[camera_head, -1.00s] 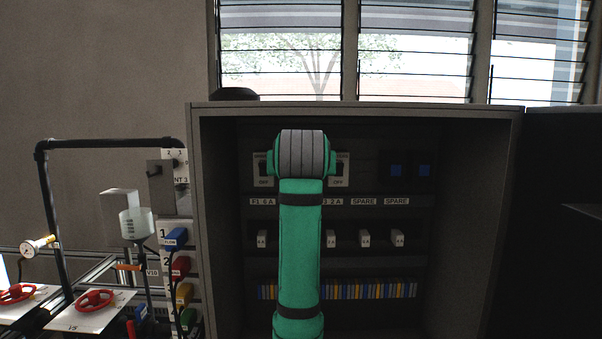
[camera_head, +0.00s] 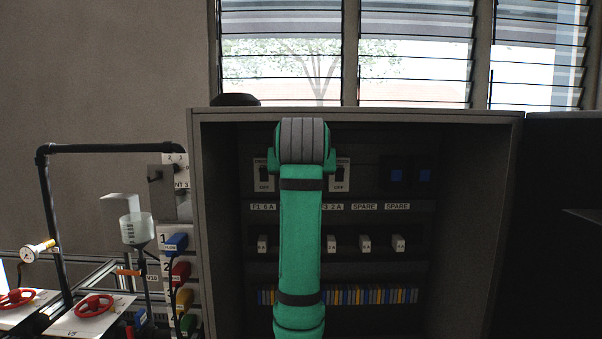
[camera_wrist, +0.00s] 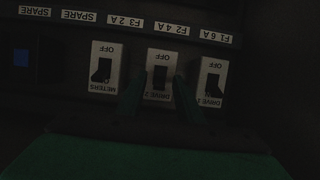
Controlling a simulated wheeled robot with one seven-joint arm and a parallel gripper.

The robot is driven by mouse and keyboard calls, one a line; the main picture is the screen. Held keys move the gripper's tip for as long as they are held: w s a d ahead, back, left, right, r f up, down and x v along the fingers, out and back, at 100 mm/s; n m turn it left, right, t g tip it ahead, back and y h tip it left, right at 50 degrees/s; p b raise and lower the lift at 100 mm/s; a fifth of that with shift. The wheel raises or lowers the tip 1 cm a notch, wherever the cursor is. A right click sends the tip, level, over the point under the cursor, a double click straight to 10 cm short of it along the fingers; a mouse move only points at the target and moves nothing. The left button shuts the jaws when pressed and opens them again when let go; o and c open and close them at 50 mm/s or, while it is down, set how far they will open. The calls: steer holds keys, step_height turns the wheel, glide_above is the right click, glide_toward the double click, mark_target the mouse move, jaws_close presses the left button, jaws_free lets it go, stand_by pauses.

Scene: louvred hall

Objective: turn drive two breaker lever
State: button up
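The drive two breaker (camera_wrist: 160,75) is the middle of three breakers in the wrist view, which shows the panel upside down. It has a pale plate and a black lever. My gripper (camera_wrist: 160,98) is open, with one dark green finger on each side of this breaker's lower part in the picture. I cannot tell whether the fingers touch the lever. In the head view my arm hides the drive two breaker and my gripper.
The meters breaker (camera_wrist: 106,68) and the drive one breaker (camera_wrist: 209,82) stand close on either side. The cabinet (camera_head: 356,116) surrounds the panel with side walls. Fuse holders (camera_head: 365,243) sit below. Red valve wheels (camera_head: 94,306) and pipes stand at left.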

steer(key=shift+s+r, duration=0.1)
steer(key=v, duration=1)
steer(key=shift+s, duration=0.3)
steer(key=shift+r, duration=0.1)
steer(key=shift+w, duration=0.15)
